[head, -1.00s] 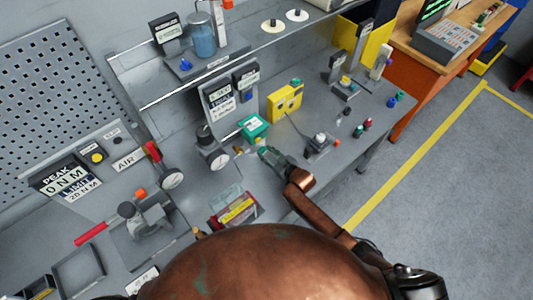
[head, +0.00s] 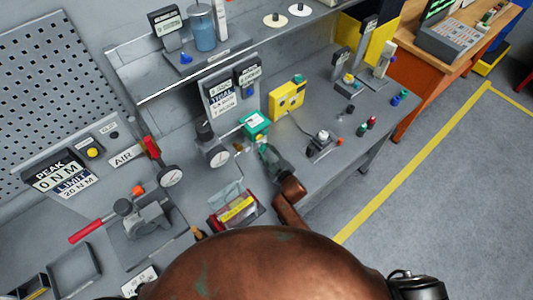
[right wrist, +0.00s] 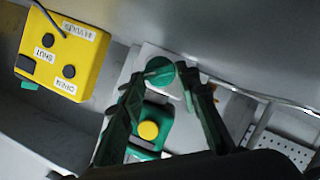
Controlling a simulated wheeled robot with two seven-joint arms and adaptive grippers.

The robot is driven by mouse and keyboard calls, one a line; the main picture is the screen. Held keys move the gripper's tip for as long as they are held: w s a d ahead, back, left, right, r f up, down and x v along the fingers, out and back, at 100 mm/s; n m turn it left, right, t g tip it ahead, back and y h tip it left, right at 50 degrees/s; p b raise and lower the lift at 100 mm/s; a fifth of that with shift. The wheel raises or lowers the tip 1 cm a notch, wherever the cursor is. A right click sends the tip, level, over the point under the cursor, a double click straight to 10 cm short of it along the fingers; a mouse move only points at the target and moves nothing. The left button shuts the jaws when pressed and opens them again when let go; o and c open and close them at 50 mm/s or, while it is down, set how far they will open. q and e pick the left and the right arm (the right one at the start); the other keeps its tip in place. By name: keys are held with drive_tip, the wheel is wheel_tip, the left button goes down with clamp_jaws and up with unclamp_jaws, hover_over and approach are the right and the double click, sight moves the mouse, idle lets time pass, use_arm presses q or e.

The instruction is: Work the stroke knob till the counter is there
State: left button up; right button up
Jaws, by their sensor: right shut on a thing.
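A green unit with a white-marked top (head: 254,124) stands mid-bench, just left of the yellow box. My right gripper (head: 264,148) reaches to its front edge from the lower right. In the right wrist view, my right gripper (right wrist: 168,72) has its fingers drawn together at a round green knob (right wrist: 159,69), shut on it. A green part with a yellow cap (right wrist: 149,130) shows between the fingers, nearer the camera. Two dark-topped displays (head: 219,92) (head: 247,70) stand behind the unit; their figures are too small to read. My left gripper is not in view.
A yellow button box (head: 287,97) stands right of the green unit; it also shows in the right wrist view (right wrist: 62,48). A red-handled vise-like device (head: 145,215) and a tray (head: 75,268) lie further left.

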drive_tip(key=shift+a, duration=0.1)
drive_tip(key=o, duration=1.2)
drive_tip(key=shift+c, duration=0.2)
drive_tip(key=v, duration=1.2)
drive_tip(key=shift+c, duration=0.5)
